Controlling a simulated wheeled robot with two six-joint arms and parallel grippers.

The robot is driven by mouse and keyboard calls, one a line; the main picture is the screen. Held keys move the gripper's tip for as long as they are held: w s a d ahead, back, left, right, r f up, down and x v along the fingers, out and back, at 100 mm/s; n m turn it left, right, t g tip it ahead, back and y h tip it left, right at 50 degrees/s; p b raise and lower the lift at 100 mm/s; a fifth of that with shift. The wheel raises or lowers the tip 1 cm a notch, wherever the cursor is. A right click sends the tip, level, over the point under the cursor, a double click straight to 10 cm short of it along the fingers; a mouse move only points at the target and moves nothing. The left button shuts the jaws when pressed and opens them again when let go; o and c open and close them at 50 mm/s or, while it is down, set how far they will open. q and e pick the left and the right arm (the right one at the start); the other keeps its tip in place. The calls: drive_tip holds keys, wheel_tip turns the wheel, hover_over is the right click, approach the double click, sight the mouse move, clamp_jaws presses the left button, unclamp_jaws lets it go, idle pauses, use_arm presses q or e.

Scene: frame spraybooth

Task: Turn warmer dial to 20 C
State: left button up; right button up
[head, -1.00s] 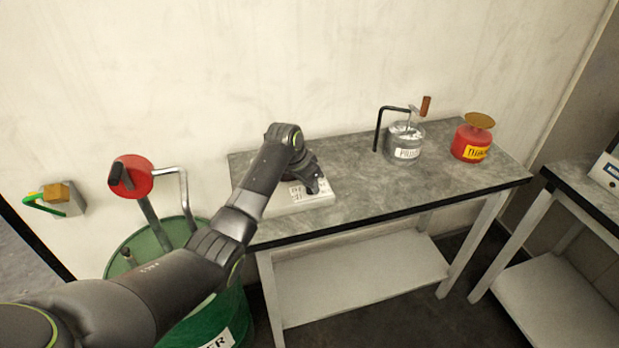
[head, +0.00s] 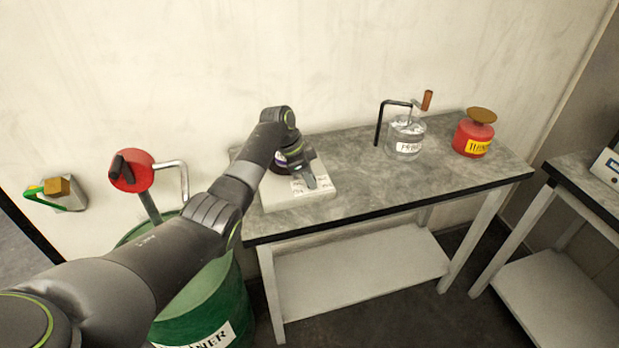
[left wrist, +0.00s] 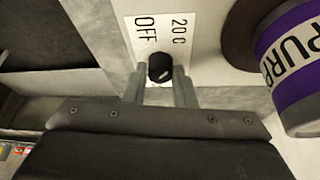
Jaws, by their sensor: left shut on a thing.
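The warmer (head: 296,199) is a pale flat box on the left end of the grey table. In the left wrist view its white label (left wrist: 163,30) reads OFF at left and 20 C at right. The black round dial (left wrist: 160,67) sits below the label, with a light pointer mark on its face. My left gripper (left wrist: 160,84) is shut on the dial, one finger on each side. In the head view, my left gripper (head: 309,180) is at the warmer's front right part. My right gripper is not in view.
A container with a purple band reading PURP (left wrist: 290,65) stands on the warmer beside the dial. A clear primer pot (head: 406,138) and a red can (head: 473,136) stand farther right. A green drum (head: 205,290) with a crank pump stands left of the table.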

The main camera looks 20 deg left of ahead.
use_arm(q)
drive_tip(key=shift+r, duration=0.1)
idle(0.3)
drive_tip(key=o, duration=1)
drive_tip(key=b+v, duration=0.2)
drive_tip(key=v, duration=1.5)
drive_tip(key=shift+r, duration=0.15)
